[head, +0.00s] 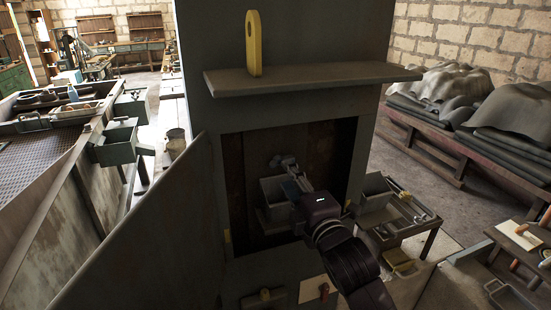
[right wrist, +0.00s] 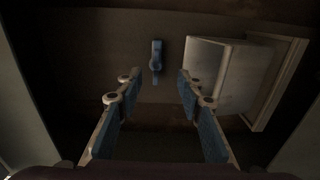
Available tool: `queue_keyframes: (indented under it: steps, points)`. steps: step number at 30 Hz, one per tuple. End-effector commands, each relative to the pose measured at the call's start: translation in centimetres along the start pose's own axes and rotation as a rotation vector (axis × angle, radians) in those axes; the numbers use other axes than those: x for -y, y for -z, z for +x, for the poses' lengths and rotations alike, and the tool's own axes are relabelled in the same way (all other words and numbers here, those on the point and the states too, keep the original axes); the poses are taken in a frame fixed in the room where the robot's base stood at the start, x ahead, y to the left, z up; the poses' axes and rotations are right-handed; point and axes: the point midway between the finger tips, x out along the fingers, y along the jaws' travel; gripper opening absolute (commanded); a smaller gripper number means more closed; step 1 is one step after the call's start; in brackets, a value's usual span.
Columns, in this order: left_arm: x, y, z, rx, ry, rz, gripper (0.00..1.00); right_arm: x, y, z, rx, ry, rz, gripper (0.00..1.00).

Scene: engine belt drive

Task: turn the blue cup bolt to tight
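The blue cup bolt (right wrist: 156,62) shows in the right wrist view as a small upright blue piece on the dark back wall of the recess. It is beyond my right gripper (right wrist: 154,85) and roughly centred between its fingertips, with a gap to both. My right gripper is open and empty, its blue pads apart. In the head view my right arm reaches into the recess of the grey cabinet, with the right gripper (head: 286,172) inside. I cannot make out the bolt there. My left gripper is not in view.
A pale grey box (right wrist: 212,68) is close to the right finger in the right wrist view. The recess walls enclose the gripper. A grey door panel (head: 150,235) stands open at left. A shelf (head: 330,76) with a yellow tag (head: 253,45) juts out above.

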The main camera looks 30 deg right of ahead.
Motion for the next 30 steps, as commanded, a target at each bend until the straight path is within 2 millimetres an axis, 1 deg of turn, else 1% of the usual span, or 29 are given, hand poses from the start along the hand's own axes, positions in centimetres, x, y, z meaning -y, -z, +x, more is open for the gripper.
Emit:
queue_keyframes:
  steps: [2,4,6,9,11,12,14,19,21,22,25,28,30]
  points:
    - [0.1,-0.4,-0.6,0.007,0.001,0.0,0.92,-0.2,0.0,0.9,0.0,0.001,0.003,0.35]
    - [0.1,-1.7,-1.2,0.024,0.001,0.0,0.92,-0.3,0.0,1.9,0.0,0.001,0.004,0.35]
    - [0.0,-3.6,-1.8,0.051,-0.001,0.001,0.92,-0.3,0.0,3.0,0.0,0.0,0.003,0.35]
    - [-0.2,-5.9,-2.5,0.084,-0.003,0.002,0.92,-0.3,0.0,4.5,0.0,0.001,0.004,0.35]
    - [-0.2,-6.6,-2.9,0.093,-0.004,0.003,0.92,-0.2,0.0,5.2,0.0,0.002,0.004,0.35]
    - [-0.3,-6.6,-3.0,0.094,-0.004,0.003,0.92,-0.2,0.0,5.6,0.0,0.002,0.004,0.35]
    - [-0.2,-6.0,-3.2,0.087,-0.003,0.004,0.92,-0.1,0.0,6.2,-0.001,0.001,0.004,0.35]
    - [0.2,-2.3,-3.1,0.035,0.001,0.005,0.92,0.0,0.1,7.0,-0.001,0.001,0.004,0.35]
    - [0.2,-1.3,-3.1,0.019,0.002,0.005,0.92,0.1,0.1,7.2,-0.002,0.001,0.004,0.35]
    - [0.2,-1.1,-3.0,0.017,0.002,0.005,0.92,0.1,0.1,7.2,-0.002,0.001,0.003,0.35]
    - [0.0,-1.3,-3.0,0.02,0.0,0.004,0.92,0.1,0.1,7.2,-0.002,0.001,0.003,0.35]
    - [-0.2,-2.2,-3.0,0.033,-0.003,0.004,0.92,0.1,0.1,7.2,-0.002,0.001,0.003,0.33]
    - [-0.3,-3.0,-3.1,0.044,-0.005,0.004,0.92,0.1,0.1,7.1,-0.001,0.001,0.003,0.26]
